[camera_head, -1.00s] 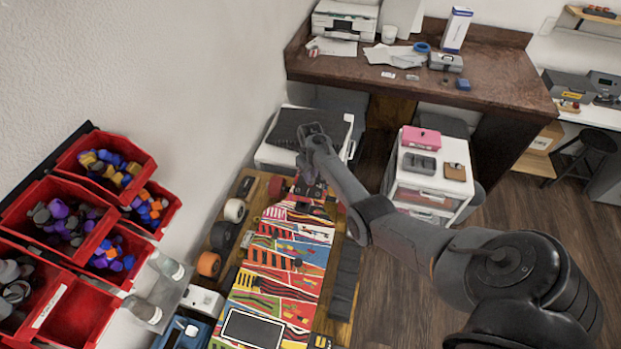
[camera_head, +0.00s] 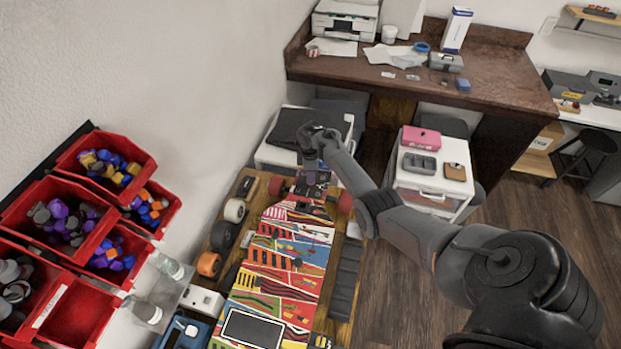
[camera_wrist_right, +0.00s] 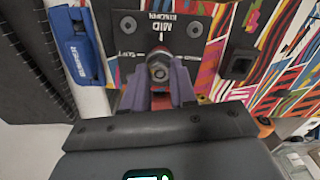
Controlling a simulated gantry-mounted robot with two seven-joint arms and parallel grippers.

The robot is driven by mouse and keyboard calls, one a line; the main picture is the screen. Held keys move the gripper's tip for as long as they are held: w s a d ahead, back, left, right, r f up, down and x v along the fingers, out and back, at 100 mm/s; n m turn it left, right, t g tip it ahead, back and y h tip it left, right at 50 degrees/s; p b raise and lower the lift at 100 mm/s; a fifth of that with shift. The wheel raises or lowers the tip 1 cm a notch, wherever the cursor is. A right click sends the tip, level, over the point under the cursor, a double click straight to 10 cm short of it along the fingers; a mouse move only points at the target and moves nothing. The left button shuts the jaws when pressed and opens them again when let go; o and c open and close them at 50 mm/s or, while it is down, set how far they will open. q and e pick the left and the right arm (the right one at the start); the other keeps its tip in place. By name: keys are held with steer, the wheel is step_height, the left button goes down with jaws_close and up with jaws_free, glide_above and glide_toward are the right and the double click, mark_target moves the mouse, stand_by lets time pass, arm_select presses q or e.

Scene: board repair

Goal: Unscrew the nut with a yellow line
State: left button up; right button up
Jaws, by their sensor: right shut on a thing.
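The skateboard (camera_head: 288,262) lies on the wooden bench with its patterned underside up, one truck with red wheels (camera_head: 276,186) at its far end. My right gripper (camera_head: 312,172) is over that far truck. In the right wrist view, my right gripper's purple-grey fingers (camera_wrist_right: 160,92) sit either side of a metal nut (camera_wrist_right: 158,70), shut on it. The nut is in front of a black plate (camera_wrist_right: 160,27) marked "MID". A yellow line on the nut cannot be made out. My left gripper is not in view.
Loose wheels (camera_head: 235,211) stand along the bench's left side. Red bins (camera_head: 62,222) with small coloured parts are at the left. A blue tool (camera_wrist_right: 80,55) lies beside the plate in the right wrist view. A white drawer unit (camera_head: 430,187) stands at the right.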

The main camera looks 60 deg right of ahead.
steer(key=shift+n, duration=0.3)
steer(key=n, duration=0.5)
steer(key=shift+n, duration=0.4)
steer(key=o, duration=1)
steer(key=shift+c, duration=1.3)
